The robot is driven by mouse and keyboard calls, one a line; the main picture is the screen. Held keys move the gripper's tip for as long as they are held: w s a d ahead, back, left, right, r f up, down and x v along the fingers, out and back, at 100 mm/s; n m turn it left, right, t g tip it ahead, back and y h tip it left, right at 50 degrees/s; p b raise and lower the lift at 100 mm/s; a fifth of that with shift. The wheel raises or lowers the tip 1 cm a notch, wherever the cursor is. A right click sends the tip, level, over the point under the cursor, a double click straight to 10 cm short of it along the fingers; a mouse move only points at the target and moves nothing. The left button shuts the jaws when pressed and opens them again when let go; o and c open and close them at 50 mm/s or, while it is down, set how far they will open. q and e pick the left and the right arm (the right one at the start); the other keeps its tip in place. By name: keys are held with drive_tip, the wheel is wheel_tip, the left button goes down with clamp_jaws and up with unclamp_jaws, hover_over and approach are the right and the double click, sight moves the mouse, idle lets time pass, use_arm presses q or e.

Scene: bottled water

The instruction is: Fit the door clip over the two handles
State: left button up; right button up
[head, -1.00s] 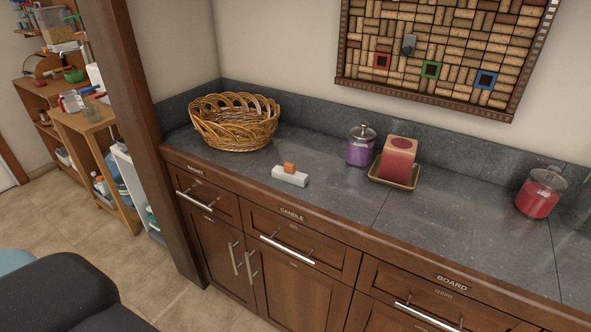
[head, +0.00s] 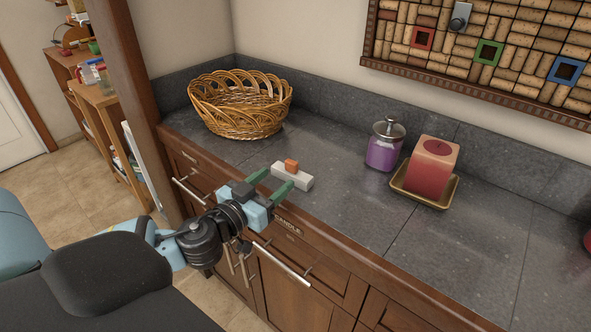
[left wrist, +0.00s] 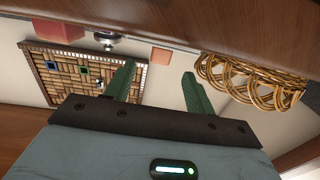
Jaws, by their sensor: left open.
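The door clip is a white block (head: 302,181) with an orange grip (head: 291,165) on top, lying near the counter's front edge. My left gripper (head: 270,184) is open at its front-left side, its green fingers pointing at the clip and nothing visibly held. Whether a finger touches the clip is unclear. The left wrist view is upside down; the orange grip (left wrist: 161,56) shows between and beyond the fingers (left wrist: 158,82). The two upright door handles (head: 244,270) sit below the counter, partly hidden by my left arm. My right gripper is out of view.
A wicker basket (head: 240,118) stands behind the clip to the left. A purple jar (head: 384,153) and a red candle (head: 431,170) on a gold tray (head: 399,188) stand to the right. Horizontal drawer handles (head: 282,264) stick out below the counter edge. The counter between is clear.

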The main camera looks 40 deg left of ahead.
sight(292, 171)
use_arm(q)
drive_tip(key=shift+w+r, duration=0.1)
drive_tip(key=shift+r, duration=0.05)
drive_tip(key=shift+w, duration=1.1)
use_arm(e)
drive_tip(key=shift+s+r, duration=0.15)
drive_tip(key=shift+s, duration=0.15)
